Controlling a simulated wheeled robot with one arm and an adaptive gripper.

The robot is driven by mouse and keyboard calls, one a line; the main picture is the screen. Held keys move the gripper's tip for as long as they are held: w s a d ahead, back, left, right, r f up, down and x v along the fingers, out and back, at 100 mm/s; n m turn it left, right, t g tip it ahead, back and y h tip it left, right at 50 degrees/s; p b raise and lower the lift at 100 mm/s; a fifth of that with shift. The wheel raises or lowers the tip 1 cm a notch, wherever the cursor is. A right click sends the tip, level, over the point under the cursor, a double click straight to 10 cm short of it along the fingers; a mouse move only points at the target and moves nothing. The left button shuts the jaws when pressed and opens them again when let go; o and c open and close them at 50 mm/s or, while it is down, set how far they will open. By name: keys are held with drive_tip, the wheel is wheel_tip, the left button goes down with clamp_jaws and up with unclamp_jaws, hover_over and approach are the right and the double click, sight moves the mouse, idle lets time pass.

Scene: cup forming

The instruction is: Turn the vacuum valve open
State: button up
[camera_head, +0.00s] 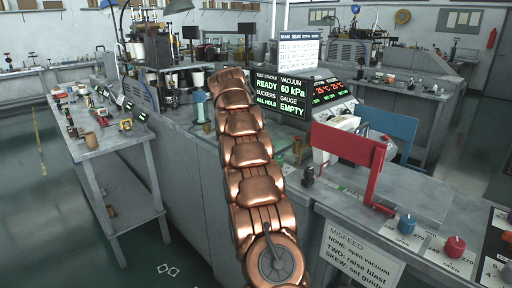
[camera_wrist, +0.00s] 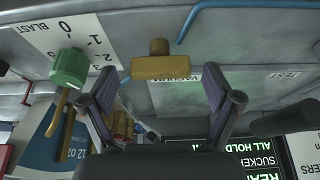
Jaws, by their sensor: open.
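The vacuum valve's brass T-shaped handle (camera_wrist: 160,66) is in the upper middle of the wrist view, its bar lying crosswise in the picture. A label that seems to read VACUUM (camera_wrist: 181,88) is partly hidden beside it. My gripper (camera_wrist: 161,78) is open, one dark finger on each side of the handle. The handle shows between the fingertips with gaps on both sides; I see no contact and cannot tell the depth. In the head view my copper arm hides the gripper and the valve.
A green knob (camera_wrist: 69,68) with a hanging lever is left of my fingers, by the BLAST scale (camera_wrist: 65,30). A blue pipe (camera_wrist: 190,22) runs above. A status screen (camera_head: 281,94) reads READY, 60 kPa. A red frame (camera_head: 350,150) stands right of my arm.

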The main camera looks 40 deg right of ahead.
drive_tip(key=shift+r, duration=0.15)
drive_tip(key=shift+v, duration=1.45)
drive_tip(key=a, duration=1.2)
drive_tip(key=shift+w, duration=0.3)
drive_tip(key=s+a+r+n+y+p, duration=0.2)
drive_tip(key=s+a+n+p, duration=0.5)
drive_tip(key=s+a, duration=1)
drive_tip(key=s+a+f+n, duration=0.2)
drive_tip(key=s+a+n, duration=0.1)
drive_tip(key=s, duration=0.4)
drive_tip(key=s+a+f+n+g+y+p, duration=0.1)
drive_tip(key=s+a+f+n, duration=0.1)
drive_tip(key=s+a+n, duration=0.2)
drive_tip(key=s+a+f+n+y+p, duration=0.1)
drive_tip(key=s+a+n, duration=0.3)
drive_tip(key=s, duration=0.7)
drive_tip(key=a+f, duration=0.1)
drive_tip(key=a, duration=0.1)
drive_tip(key=shift+s+a+g, duration=0.2)
drive_tip(key=shift+a+g, duration=0.1)
drive_tip(key=shift+a, duration=0.05)
